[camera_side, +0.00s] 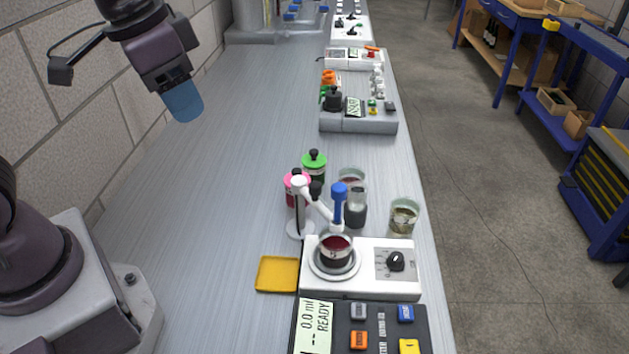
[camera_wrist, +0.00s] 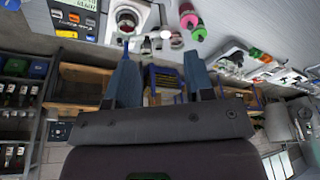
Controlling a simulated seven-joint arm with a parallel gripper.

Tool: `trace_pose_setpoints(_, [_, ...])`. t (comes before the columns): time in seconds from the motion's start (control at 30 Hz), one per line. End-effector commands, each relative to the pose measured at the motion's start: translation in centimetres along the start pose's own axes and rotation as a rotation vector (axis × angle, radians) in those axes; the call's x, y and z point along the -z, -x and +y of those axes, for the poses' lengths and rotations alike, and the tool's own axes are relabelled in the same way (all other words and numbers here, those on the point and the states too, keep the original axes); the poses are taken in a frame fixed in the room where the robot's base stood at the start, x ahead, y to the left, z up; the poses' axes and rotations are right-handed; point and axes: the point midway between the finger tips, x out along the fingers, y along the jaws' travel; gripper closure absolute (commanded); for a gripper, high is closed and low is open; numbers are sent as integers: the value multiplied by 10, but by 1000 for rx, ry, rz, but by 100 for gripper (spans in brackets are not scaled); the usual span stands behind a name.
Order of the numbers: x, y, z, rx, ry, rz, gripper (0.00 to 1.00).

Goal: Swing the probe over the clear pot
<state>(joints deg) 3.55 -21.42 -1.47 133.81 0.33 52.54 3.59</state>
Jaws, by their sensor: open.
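The probe (camera_side: 338,203) has a blue body and hangs from a white swing arm (camera_side: 317,208) on a post with a round foot. A glass pot of dark red liquid (camera_side: 336,251) stands on the round plate. A glass pot with pale, clear-looking contents (camera_side: 404,217) stands behind the unit at right. My gripper (camera_side: 183,104) is open and empty, high at upper left, well away from the probe. Its two blue fingers are apart in the wrist view (camera_wrist: 160,55).
A reddish pot (camera_side: 351,179) and a dark-filled vessel (camera_side: 357,208) stand close behind the probe. Pink (camera_side: 294,190) and green-lidded (camera_side: 314,166) jars crowd the post. A yellow tray (camera_side: 276,274) lies left of the hotplate. The bench's left side is clear.

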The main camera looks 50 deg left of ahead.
Motion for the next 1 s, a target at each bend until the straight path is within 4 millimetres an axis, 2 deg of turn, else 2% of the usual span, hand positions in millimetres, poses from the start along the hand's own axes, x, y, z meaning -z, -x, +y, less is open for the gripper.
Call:
trace_pose_setpoints(0.1, [36, -23, 11, -21, -196, -97, 51])
trace_pose_setpoints(0.4, [112, -90, 44, -141, -847, -237, 51])
trace_pose_setpoints(0.53, [137, -101, 52, -185, -1117, -227, 51])
trace_pose_setpoints(0.63, [148, -93, 52, -191, -1264, -199, 51])
trace_pose_setpoints(0.8, [147, -92, 51, -210, -1397, -195, 51])
trace_pose_setpoints(1.0, [142, -110, 52, -215, -1413, -198, 51])
